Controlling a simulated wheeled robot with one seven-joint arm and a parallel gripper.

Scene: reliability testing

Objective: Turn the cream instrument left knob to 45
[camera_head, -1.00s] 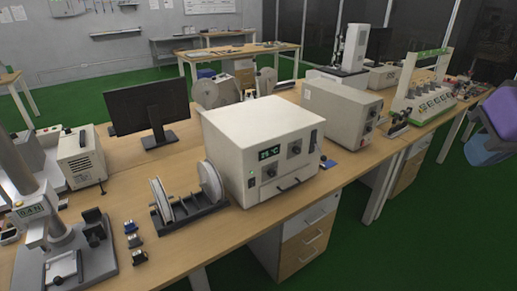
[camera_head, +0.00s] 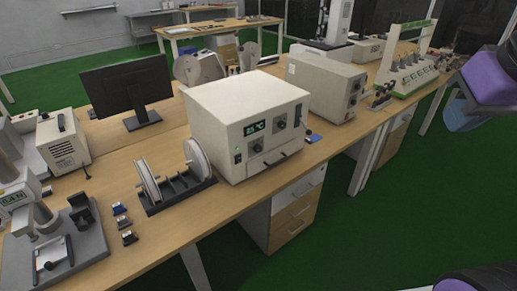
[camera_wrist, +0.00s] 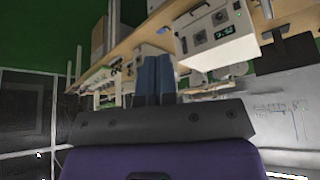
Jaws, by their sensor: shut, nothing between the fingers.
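The cream instrument (camera_head: 240,105) is a box on the bench, with a green-lit display (camera_head: 254,127) on its front. One dark knob (camera_head: 280,124) is right of the display and another knob (camera_head: 257,147) is below it. Their pointer angles are too small to read. The instrument also shows at the top right of the wrist view (camera_wrist: 208,42), seemingly upside down. My gripper (camera_wrist: 155,58) has two blue fingers shut together, with nothing between them. In the head view my gripper (camera_head: 461,117) is at the right edge, over the floor, well apart from the instrument.
A second beige box (camera_head: 322,84) stands right of the instrument. A spool stand (camera_head: 178,188) is to its left, with a monitor (camera_head: 128,90) behind. Drawers (camera_head: 296,214) hang under the bench. The green floor (camera_head: 350,240) in front is clear.

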